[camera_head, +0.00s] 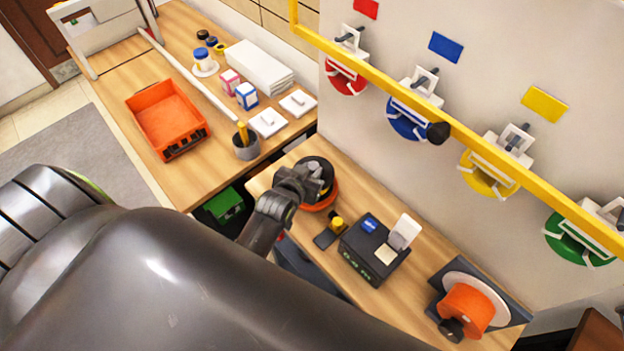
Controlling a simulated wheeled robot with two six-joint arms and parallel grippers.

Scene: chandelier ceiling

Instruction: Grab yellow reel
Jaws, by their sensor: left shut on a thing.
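The yellow reel (489,178) hangs on a white holder on the wall at the right, below a yellow card and partly hidden by a yellow rail. My left gripper (312,184) is far from it, down at the left end of the lower wooden bench. The gripper is shut on a round black thing with an orange rim (322,203); its fingertips and exact hold are hard to make out. My right gripper is not in view.
Red (346,82), blue (409,122) and green (578,243) reels hang beside the yellow one. The yellow rail (400,92) runs in front of them. On the bench (412,293) stand a black box (372,250) and an orange spool (467,308). An orange crate (165,112) stands farther left.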

